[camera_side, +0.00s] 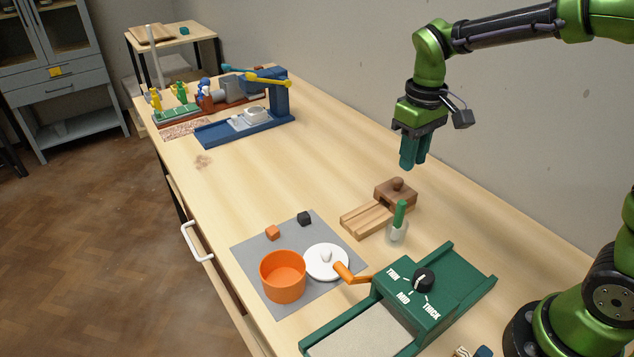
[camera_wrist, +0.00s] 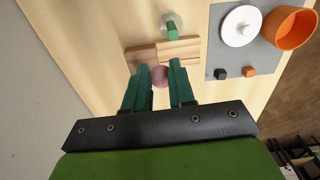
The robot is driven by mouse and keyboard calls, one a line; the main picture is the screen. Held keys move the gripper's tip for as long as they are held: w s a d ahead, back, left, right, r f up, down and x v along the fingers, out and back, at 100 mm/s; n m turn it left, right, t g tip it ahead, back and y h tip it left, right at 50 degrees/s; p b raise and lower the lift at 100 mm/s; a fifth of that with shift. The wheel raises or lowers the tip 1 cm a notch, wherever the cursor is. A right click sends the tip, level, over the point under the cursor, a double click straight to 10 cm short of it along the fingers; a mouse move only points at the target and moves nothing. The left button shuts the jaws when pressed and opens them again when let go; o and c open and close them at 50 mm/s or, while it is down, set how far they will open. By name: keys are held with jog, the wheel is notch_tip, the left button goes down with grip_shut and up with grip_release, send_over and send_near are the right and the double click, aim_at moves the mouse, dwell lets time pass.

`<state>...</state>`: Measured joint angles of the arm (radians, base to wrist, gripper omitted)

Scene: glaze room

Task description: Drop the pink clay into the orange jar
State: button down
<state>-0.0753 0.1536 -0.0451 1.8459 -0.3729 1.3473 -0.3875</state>
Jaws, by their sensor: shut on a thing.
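My gripper (camera_side: 413,160) is in the air above the back of the bench, over and beyond the wooden block with a knob. In the wrist view, my gripper (camera_wrist: 158,78) is shut on the pink clay (camera_wrist: 159,76), a small rounded lump between the green fingers. The clay is hidden in the side view. The orange jar (camera_side: 283,279) stands open on a grey mat (camera_side: 323,226), to the left and in front of my gripper. The jar also shows at the upper right of the wrist view (camera_wrist: 290,28). Its white lid (camera_side: 327,263) lies beside it on the mat.
An orange cube (camera_side: 272,232) and a black cube (camera_side: 304,218) lie on the mat. A wooden box (camera_side: 396,195), a small glass with a green-handled tool (camera_side: 398,230) and a green slab roller (camera_side: 406,300) stand nearby. The bench's middle is clear toward the blue press (camera_side: 245,122).

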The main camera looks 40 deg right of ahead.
jog(key=w+a+f+n, duration=0.15)
jog(key=a+f, duration=0.25)
jog(key=a, duration=1.1)
send_near(293, 253)
jog(key=s, duration=0.3)
jog(key=shift+s+d+f, duration=0.15)
jog(key=shift+s+d, duration=0.05)
jog(key=shift+s, duration=0.1)
jog(key=shift+m, duration=0.95)
jog(key=shift+w+a+f, duration=0.15)
jog(key=shift+a+f, duration=0.2)
jog(key=shift+f, duration=0.6)
jog(key=shift+w+a+f, duration=0.1)
jog(key=shift+a+f, duration=0.2)
jog(key=shift+f, duration=0.7)
jog(key=shift+w+a+f, duration=0.15)
jog(key=shift+a+f, duration=0.2)
jog(key=shift+f, duration=0.6)
jog(key=c, duration=0.9)
grip_release()
jog(key=shift+o, duration=0.2)
